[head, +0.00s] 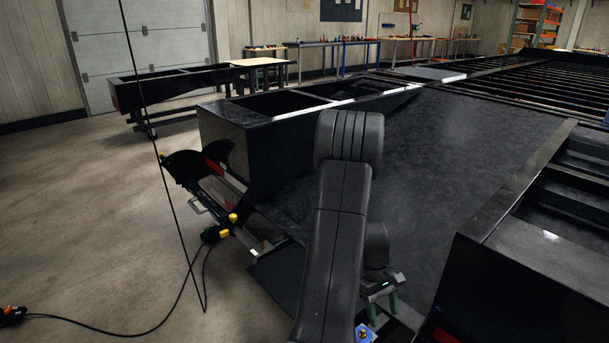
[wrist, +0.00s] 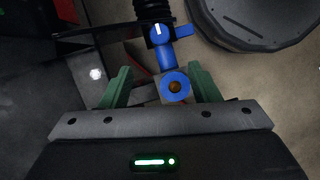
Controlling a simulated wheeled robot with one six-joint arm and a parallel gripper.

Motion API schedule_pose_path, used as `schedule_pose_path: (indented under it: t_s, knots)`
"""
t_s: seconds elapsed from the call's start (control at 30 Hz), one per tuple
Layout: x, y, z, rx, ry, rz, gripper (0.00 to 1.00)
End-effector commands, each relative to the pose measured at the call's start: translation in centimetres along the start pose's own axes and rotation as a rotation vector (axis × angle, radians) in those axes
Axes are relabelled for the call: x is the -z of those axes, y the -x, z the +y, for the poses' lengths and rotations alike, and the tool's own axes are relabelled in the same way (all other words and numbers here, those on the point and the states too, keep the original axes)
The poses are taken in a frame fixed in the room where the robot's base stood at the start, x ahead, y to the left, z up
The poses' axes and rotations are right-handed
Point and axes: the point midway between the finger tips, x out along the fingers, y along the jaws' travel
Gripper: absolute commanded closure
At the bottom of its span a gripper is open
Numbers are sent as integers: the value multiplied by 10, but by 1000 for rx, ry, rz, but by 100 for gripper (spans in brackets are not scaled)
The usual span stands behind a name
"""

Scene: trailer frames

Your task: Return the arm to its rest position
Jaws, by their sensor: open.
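My arm (head: 338,210) stands raised in the middle of the head view, in front of the black trailer frame (head: 235,145). My gripper (head: 382,308) hangs low near its bottom edge, its green fingers pointing down. In the wrist view my gripper (wrist: 158,70) has its two green fingers spread apart. A blue fitting with a round brass-coloured centre (wrist: 174,86) shows between the fingers, and I cannot tell whether they touch it. A blue lever and a black ribbed hose (wrist: 151,10) lie beyond it. Blue also shows below my gripper in the head view (head: 364,333).
Black trailer beams (head: 540,250) stand close on the right. A coupling with yellow caps (head: 224,233) sits at left. A black cable (head: 165,190) hangs down and runs across the floor. Open concrete floor (head: 70,220) lies left. Workbenches line the back wall.

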Motion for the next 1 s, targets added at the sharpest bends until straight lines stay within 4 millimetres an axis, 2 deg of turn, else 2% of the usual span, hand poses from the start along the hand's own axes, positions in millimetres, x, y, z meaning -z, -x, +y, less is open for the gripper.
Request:
schedule_pose_path:
  t_s: [0.03, 0.1, 0.7, 1.0]
  knots:
    - [0, 1, 0, 1, 0, -2, 44]
    - [0, -19, -1, 5, 1, -5, 44]
    - [0, -141, -1, 4, 1, -4, 44]
    - [0, -138, -3, -110, 265, 0, 44]
